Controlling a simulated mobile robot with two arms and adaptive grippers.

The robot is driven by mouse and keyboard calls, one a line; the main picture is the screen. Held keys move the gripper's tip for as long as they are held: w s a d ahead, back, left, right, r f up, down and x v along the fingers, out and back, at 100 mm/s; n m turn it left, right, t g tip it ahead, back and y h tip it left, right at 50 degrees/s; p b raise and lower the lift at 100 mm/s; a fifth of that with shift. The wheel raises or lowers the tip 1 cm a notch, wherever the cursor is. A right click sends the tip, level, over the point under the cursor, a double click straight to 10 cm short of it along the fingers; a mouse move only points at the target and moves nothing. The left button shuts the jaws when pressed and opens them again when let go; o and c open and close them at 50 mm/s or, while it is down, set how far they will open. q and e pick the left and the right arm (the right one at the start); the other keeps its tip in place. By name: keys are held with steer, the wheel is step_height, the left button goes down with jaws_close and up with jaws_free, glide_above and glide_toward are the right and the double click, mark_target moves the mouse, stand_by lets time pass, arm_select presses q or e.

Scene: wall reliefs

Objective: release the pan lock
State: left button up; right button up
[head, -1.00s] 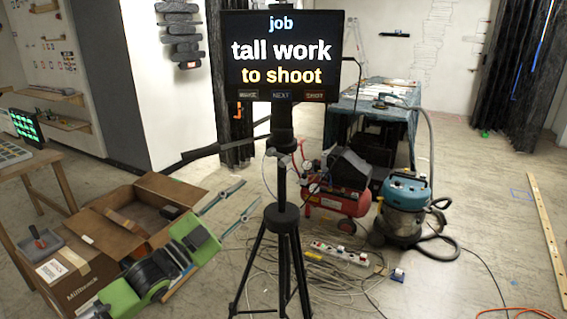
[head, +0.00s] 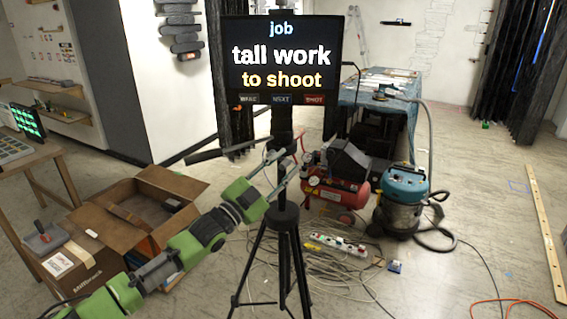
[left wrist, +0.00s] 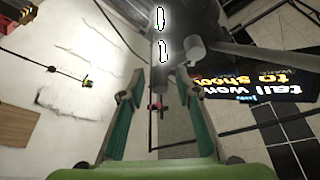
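A black tripod (head: 283,218) stands in the middle of the head view, carrying a screen (head: 281,57) that reads "tall work to shoot". A dark handle (head: 217,153) sticks out to the left from the tripod's head. I cannot clearly tell which part is the pan lock. My left gripper (head: 281,165) is at the upper column, its fingers pointing up and right. In the left wrist view its two fingers (left wrist: 156,105) are apart with nothing held between them. A grey column with a side stub (left wrist: 189,50) shows just beyond the tips. My right gripper is not in view.
A red compressor (head: 334,190) and a blue-topped vacuum (head: 402,200) stand right of the tripod. Cables and a power strip (head: 336,245) lie on the floor. A cardboard box (head: 150,205) is at the left. The floor at the right is mostly clear.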

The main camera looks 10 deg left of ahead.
arm_select(q)
steer(key=shift+d, duration=0.1)
jaws_close()
steer(key=shift+n+b, duration=0.5)
steer(key=shift+n, duration=0.1)
steer(key=shift+r+n+t+y, duration=0.25)
steer(key=shift+n+t+y, duration=0.15)
steer(key=shift+n, duration=0.1)
jaws_free()
steer(key=shift+a, duration=0.2)
